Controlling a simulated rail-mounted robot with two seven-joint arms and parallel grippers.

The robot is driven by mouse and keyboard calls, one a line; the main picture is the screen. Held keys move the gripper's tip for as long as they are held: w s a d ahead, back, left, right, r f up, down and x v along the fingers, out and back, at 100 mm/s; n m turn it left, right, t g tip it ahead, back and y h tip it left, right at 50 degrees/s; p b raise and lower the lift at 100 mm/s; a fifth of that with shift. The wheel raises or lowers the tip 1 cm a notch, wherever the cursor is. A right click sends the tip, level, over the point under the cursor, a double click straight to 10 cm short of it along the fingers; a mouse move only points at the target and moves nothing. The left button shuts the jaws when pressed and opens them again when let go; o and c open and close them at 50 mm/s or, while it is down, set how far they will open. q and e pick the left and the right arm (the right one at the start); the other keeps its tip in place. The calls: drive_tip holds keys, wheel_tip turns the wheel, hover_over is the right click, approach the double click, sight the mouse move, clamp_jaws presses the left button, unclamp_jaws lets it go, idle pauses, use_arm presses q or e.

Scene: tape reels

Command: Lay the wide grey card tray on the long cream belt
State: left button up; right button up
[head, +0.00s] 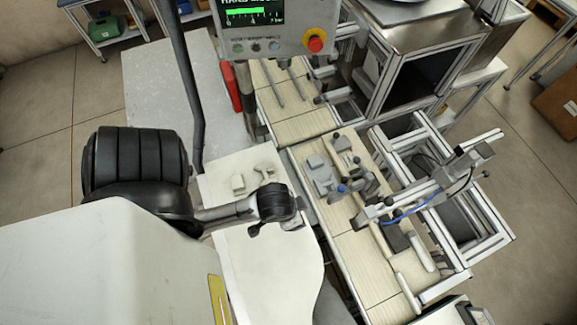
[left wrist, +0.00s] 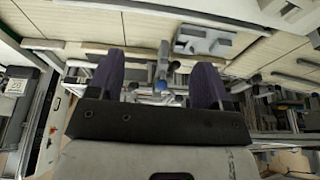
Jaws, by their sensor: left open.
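The long cream belt (head: 355,258) runs from top to bottom right of centre in the head view, and crosses the top of the left wrist view (left wrist: 70,25). A light grey flat piece with two dark openings (left wrist: 205,40) lies against the belt in the left wrist view. I cannot tell for sure that it is the card tray. My left gripper (head: 278,205) is left of the belt in the head view, its fingertips hard to make out. In the left wrist view the left gripper (left wrist: 158,82) is open, with nothing held between its purple fingers. My right gripper is not in view.
A grey fixture with a blue knob (head: 341,188) stands by the belt's middle. A metal-framed arm with a blue hose (head: 410,208) reaches over its right side. A control panel with a red button (head: 315,40) hangs at the top. The belt's lower stretch looks clear.

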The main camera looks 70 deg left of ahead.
use_arm(q)
drive_tip(key=s+d+m, duration=0.1)
drive_tip(key=s+d+r+m, duration=0.1)
drive_tip(key=shift+s+d+r+m+h, duration=0.1)
drive_tip(key=shift+s+d+m+h, duration=0.05)
drive_tip(key=shift+d+m+h, duration=0.2)
idle(0.8)
